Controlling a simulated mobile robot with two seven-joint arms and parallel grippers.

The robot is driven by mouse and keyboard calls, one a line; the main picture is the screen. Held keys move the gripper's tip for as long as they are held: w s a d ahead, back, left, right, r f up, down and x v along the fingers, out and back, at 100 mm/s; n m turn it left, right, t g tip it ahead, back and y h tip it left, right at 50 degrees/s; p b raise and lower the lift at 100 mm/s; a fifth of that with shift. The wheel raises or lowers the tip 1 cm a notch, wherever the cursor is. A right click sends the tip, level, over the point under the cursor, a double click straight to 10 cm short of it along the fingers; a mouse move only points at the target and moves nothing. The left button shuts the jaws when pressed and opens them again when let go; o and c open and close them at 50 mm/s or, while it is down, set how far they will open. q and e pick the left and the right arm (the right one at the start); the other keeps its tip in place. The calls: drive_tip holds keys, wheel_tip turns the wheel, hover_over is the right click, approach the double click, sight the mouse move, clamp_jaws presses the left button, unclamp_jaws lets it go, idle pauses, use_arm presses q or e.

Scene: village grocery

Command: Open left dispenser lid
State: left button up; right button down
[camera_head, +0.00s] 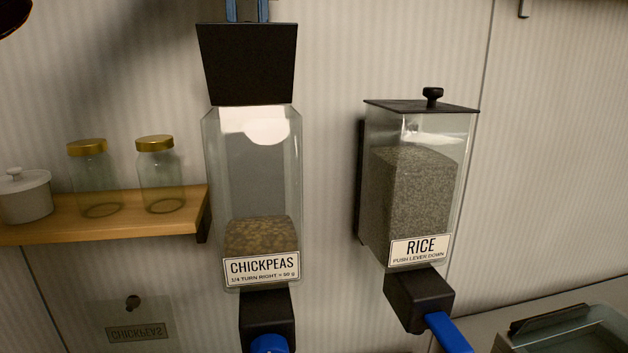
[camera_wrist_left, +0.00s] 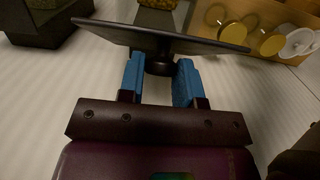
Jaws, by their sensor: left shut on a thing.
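The left dispenser (camera_head: 252,190), labelled CHICKPEAS, is a clear wall container partly filled with brown chickpeas. Its black lid (camera_head: 247,65) stands raised, its lower edge at the container's top rim; the lid shows nearly edge-on in the left wrist view (camera_wrist_left: 110,34). My left gripper (camera_head: 247,10) is behind and above the lid, mostly hidden by it in the head view. In the left wrist view its blue fingers (camera_wrist_left: 160,68) are shut on the lid's black knob (camera_wrist_left: 159,62). My right gripper is not in view.
The RICE dispenser (camera_head: 420,190) hangs to the right, its lid (camera_head: 400,105) flat and closed. A wooden shelf (camera_head: 120,225) at left holds two gold-lidded jars (camera_head: 160,180) and a white pot (camera_head: 25,200). A container (camera_head: 570,330) is at lower right.

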use_arm(q)
drive_tip(key=shift+s+d+r, duration=0.15)
drive_tip(key=shift+s+r, duration=0.1)
drive_tip(key=shift+s, duration=0.2)
drive_tip(key=shift+w+r, duration=0.35)
drive_tip(key=shift+w, duration=0.25)
drive_tip(key=shift+w+a+r, duration=0.1)
drive_tip(key=shift+w+a, duration=0.25)
drive_tip(key=shift+w, duration=0.45)
drive_tip(key=o, duration=1.5)
